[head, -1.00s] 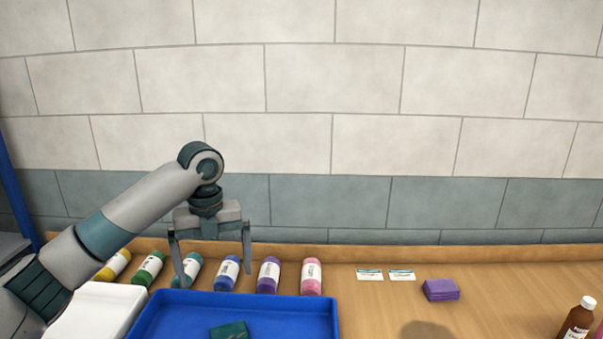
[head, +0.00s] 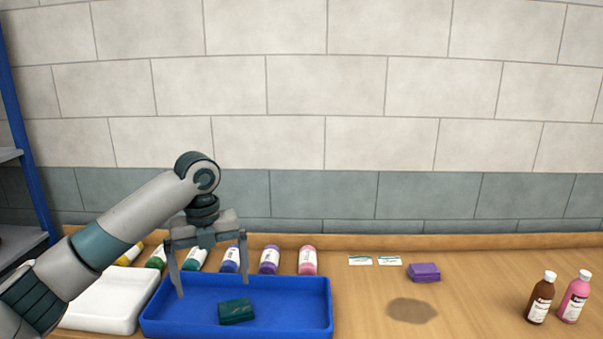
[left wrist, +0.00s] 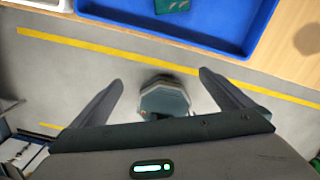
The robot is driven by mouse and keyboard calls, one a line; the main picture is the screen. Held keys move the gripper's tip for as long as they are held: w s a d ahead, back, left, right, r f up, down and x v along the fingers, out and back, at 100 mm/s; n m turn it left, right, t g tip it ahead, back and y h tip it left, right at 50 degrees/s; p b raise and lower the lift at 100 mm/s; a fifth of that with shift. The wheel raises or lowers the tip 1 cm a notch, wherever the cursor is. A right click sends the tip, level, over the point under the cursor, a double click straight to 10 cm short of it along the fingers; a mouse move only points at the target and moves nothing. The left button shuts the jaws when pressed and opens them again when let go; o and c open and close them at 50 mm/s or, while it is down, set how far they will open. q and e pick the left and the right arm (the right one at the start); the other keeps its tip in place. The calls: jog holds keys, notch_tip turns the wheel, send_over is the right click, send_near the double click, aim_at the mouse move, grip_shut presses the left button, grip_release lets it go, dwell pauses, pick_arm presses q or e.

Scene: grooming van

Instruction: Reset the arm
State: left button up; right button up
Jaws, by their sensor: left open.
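My left gripper (head: 211,275) hangs open and empty in the head view, fingers pointing down. In that picture it overlaps the blue tray (head: 290,325) and the row of bottles behind it. In the left wrist view its two fingers (left wrist: 160,95) are spread with nothing between them. That view looks down on the floor, with the blue tray (left wrist: 230,40) at the top. A dark green block (head: 236,312) lies in the blue tray, apart from the fingers. My right gripper does not show.
A white tray (head: 105,300) stands left of the blue one. Several bottles lie in a row along the back, including a pink one (head: 307,261). A purple block (head: 424,272), two cards, a brown bottle (head: 541,297) and a pink upright bottle (head: 575,297) are right. A dark patch (head: 412,311) marks the table.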

pick_arm(q)
jog(key=s+d+f+n+t+h, duration=0.1)
jog(key=s+d+f+n, duration=0.4)
jog(key=f, duration=0.4)
jog(key=s+d+f+n+h, duration=0.2)
jog(key=s+f+n, duration=0.3)
jog(key=f, duration=0.4)
jog(key=s+d+f+n+t+h, duration=0.1)
jog(key=s+d+f+n, duration=0.25)
jog(key=s+f, duration=0.5)
jog(key=s+a+f+n+t+y, duration=0.15)
jog(key=s+a+f+n, duration=0.25)
jog(key=s+a+n, duration=0.55)
jog(key=s+a+f+n+y, duration=0.2)
jog(key=s+a+f+n, duration=0.4)
jog(key=s, duration=0.6)
notch_tip(320, 180, down, 28)
jog(key=s+d+g+b, duration=0.1)
jog(key=d+b, duration=0.1)
jog(key=s+a+f, duration=0.1)
jog(key=s+f, duration=0.8)
jog(key=s+a+f+g+b, duration=0.1)
jog(key=s+a+f, duration=0.1)
jog(key=s+f, duration=0.7)
jog(key=shift+s+a+f, duration=0.2)
jog(key=shift+a+f, duration=0.1)
jog(key=shift+f, duration=0.25)
